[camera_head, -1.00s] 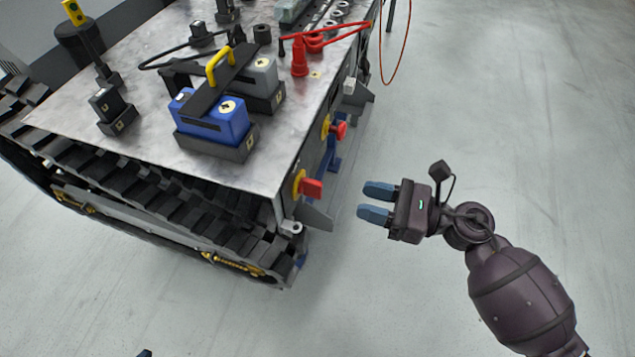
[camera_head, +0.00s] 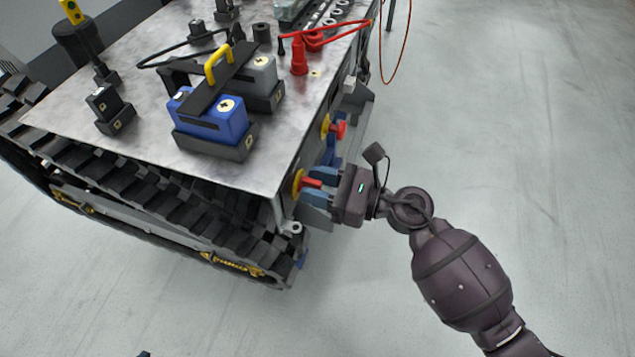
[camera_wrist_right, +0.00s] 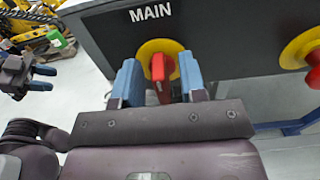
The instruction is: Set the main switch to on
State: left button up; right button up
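The main switch has a red handle (camera_head: 312,183) on a yellow disc (camera_head: 298,184), on the carrier's end panel. In the right wrist view the handle (camera_wrist_right: 161,78) points roughly up and down under the white word MAIN (camera_wrist_right: 151,14). My right gripper (camera_head: 318,185) is open, with one blue finger on each side of the handle. The right wrist view shows gaps between handle and fingers (camera_wrist_right: 161,82). My left gripper (camera_wrist_right: 44,78) shows small at the left of the right wrist view, its fingers apart and empty.
A second yellow disc with a red knob (camera_head: 338,129) sits farther along the same panel; it also shows at the right wrist view's right edge (camera_wrist_right: 312,62). A blue battery (camera_head: 212,118) stands on the carrier's top (camera_head: 70,115). The floor at right is clear.

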jog(key=shift+c, duration=0.3)
grip_shut()
